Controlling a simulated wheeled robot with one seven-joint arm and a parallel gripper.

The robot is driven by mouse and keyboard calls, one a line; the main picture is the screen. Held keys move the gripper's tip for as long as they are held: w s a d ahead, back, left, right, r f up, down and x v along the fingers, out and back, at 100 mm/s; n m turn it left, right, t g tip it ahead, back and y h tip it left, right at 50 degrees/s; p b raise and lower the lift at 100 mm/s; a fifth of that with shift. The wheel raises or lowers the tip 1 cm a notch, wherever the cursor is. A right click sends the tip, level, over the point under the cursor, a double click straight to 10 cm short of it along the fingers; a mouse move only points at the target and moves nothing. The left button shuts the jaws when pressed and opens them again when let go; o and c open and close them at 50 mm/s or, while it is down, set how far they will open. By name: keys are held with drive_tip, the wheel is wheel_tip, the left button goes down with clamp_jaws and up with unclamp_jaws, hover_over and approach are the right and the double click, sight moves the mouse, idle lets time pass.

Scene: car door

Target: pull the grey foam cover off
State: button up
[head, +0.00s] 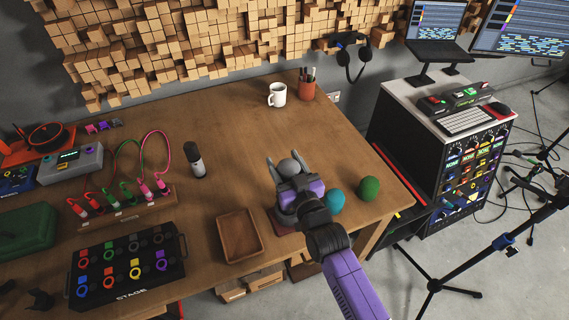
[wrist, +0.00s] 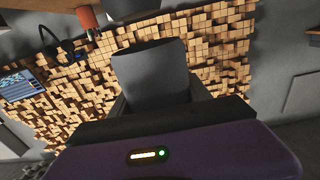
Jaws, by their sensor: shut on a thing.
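A dark red base (head: 281,223) shows partly below my gripper.
A teal foam ball (head: 336,200) and a green one (head: 369,188) stand close to my gripper's right. A brown tray (head: 240,236) lies to its left, a microphone (head: 194,159) farther left. A white mug (head: 277,95) and orange pen cup (head: 307,88) stand behind; the table between is clear.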

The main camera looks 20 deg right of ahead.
wheel_tip(320, 180, up, 10)
drive_tip(key=shift+r+b, duration=0.1)
drive_tip(key=shift+b, duration=0.35)
wheel_tip(320, 180, up, 10)
drive_tip(key=p, duration=0.1)
drive_tip(key=shift+r, duration=0.25)
idle(1.8)
